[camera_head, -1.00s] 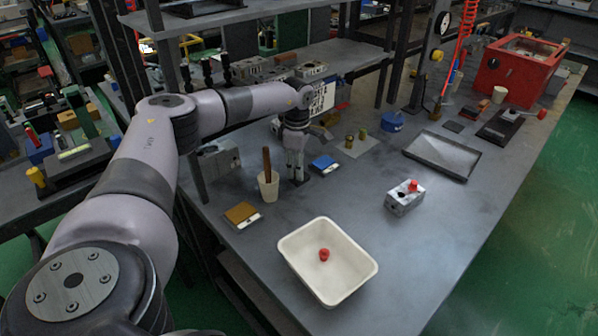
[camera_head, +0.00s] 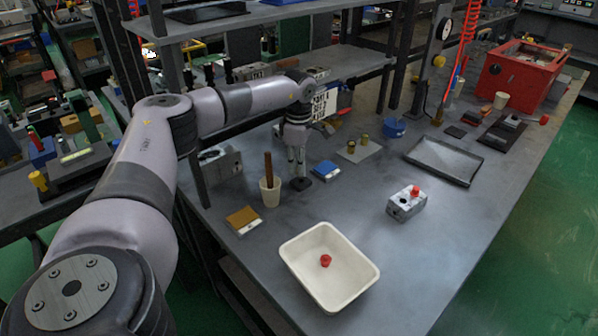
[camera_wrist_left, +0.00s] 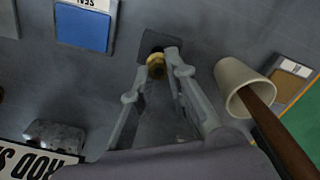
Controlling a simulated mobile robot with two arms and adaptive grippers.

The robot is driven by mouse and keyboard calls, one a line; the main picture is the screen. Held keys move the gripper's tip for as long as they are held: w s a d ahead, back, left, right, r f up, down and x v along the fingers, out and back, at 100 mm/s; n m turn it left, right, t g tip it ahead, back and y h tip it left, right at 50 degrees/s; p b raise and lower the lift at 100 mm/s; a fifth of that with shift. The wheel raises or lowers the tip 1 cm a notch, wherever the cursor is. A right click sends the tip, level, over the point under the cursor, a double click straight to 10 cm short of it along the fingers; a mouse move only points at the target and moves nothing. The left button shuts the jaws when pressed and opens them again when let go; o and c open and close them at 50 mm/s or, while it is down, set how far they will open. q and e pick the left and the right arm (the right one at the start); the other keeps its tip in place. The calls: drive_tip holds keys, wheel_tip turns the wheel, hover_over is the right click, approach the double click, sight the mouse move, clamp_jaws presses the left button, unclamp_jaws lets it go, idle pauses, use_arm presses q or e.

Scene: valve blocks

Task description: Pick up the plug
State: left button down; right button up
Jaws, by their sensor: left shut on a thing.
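My left gripper (camera_head: 297,172) points down over the bench behind the wooden-handled cup. In the left wrist view its fingers (camera_wrist_left: 158,68) are shut on a small brass plug (camera_wrist_left: 156,66), seen end-on between the fingertips. A small dark square pad (camera_wrist_left: 150,44) lies beneath the plug. In the head view the plug is too small to make out clearly at the fingertips. My right gripper is not in view.
A beige cup (camera_head: 270,193) with a brown handle stands close beside the gripper. A blue pad (camera_head: 327,170) is on the other side. A white tray (camera_head: 296,281) holds a red piece. A grey valve block (camera_head: 405,207) with a red cap stands right. Bench between is clear.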

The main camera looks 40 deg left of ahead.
use_arm(q)
wheel_tip(320, 180, up, 17)
idle(0.4)
drive_tip(key=c, duration=2.1)
unclamp_jaws()
clamp_jaws()
